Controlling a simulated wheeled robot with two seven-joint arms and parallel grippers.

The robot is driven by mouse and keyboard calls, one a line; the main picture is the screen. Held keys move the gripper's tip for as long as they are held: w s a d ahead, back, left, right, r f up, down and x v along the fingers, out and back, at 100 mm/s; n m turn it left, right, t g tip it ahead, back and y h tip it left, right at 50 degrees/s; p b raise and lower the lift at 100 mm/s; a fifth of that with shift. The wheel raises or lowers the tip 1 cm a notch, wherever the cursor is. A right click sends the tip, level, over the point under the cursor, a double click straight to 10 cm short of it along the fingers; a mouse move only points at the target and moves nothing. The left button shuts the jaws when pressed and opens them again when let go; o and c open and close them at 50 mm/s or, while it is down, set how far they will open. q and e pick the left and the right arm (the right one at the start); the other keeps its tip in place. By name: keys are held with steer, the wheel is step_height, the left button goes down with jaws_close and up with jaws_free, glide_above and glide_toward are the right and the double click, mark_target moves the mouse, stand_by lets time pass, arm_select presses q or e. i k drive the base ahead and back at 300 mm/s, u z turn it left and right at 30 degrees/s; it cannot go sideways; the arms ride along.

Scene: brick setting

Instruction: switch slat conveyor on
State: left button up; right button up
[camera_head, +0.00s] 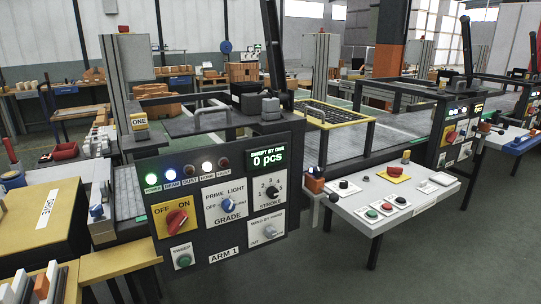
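A dark control panel marked ARM 1 (222,254) stands in the middle left. Its yellow plate reads OFF and ON and carries a red rotary switch (176,221); its exact setting is hard to read. A slat conveyor bed (127,190) shows behind and left of the panel, partly hidden by it. A yellow box marked DRIVE (46,215) stands at the left. A lit display (268,159) reads 0 pcs. Green, blue and white lamps glow in the row above the switch. Neither of my grippers is in view.
A white table (382,222) with several push buttons stands right of the panel. Another similar panel (459,128) stands farther right. A yellow ledge (120,262) and orange and white pieces (32,287) are at lower left. Grey floor is clear at lower right.

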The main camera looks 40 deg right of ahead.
mark_target(394, 171)
steer(key=z, duration=2.45)
steer(key=i, duration=1.5)
steer(key=u, duration=1.25)
